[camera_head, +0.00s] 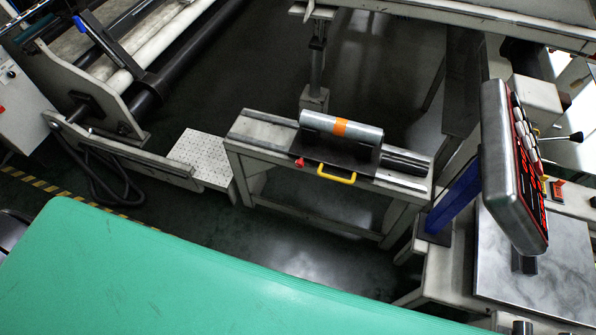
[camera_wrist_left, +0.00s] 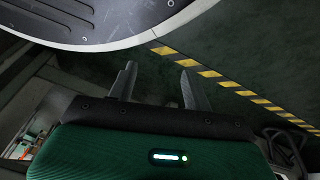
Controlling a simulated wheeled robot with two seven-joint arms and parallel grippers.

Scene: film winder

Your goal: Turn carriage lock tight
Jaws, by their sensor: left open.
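A carriage (camera_head: 338,152) with a silver cylinder (camera_head: 358,134) banded in orange rests on a grey bench (camera_head: 262,130). A yellow handle (camera_head: 336,175) is on the carriage's front side. A small red knob (camera_head: 299,162), which looks like the carriage lock, is at its front left corner. I cannot tell whether it is tight. My left gripper (camera_wrist_left: 157,88) shows in the left wrist view, with its two fingers apart and nothing between them. It is over the floor, and the carriage is not in that view. Neither gripper shows in the head view.
A green surface (camera_head: 190,270) fills the foreground. A roller machine (camera_head: 120,75) stands at the upper left, with a white step plate (camera_head: 200,158) beside the bench. A control panel (camera_head: 513,165) stands on the right. Yellow-black floor tape (camera_wrist_left: 220,80) crosses the left wrist view.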

